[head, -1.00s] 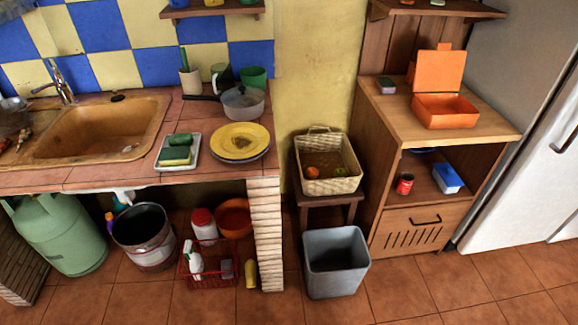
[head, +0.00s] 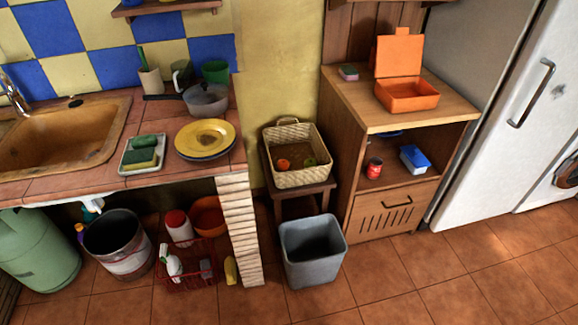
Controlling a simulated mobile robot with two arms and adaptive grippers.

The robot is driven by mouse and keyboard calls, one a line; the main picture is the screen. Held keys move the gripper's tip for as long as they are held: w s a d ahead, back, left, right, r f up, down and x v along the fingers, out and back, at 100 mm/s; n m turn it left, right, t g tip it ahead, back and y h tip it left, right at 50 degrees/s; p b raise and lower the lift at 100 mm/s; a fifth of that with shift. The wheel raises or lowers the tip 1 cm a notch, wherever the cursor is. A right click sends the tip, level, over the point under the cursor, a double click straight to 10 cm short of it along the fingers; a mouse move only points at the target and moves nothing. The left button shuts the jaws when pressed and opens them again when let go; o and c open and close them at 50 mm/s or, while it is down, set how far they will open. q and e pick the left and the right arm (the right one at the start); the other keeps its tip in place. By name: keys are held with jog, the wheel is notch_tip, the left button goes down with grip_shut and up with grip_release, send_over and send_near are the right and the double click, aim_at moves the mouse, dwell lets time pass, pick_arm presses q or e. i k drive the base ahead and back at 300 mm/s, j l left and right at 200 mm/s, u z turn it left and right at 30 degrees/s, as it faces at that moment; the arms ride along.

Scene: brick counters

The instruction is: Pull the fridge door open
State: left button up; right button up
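The fridge (head: 515,145) stands at the right side of the head view, beside the wooden cabinet. Its white front door looks shut. A dark, curved bar handle (head: 532,93) is fixed upright on the door, towards its left edge. The grey side of the fridge faces the cabinet. The top of the fridge is cut off by the frame. Neither of my grippers is in view, and nothing touches the handle.
A wooden cabinet (head: 440,100) with an open orange box (head: 407,94) stands left of the fridge. A grey bin (head: 312,252) and a stool with a basket (head: 297,172) stand left of that. The tiled floor (head: 450,275) before the fridge is clear.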

aim_at(533, 114)
jog(key=z, duration=1.5)
jog(key=i+l+u, duration=0.1)
jog(key=i+l, duration=0.4)
jog(key=i+l+u, duration=0.1)
jog(key=i+l, duration=0.35)
jog(key=l, duration=0.25)
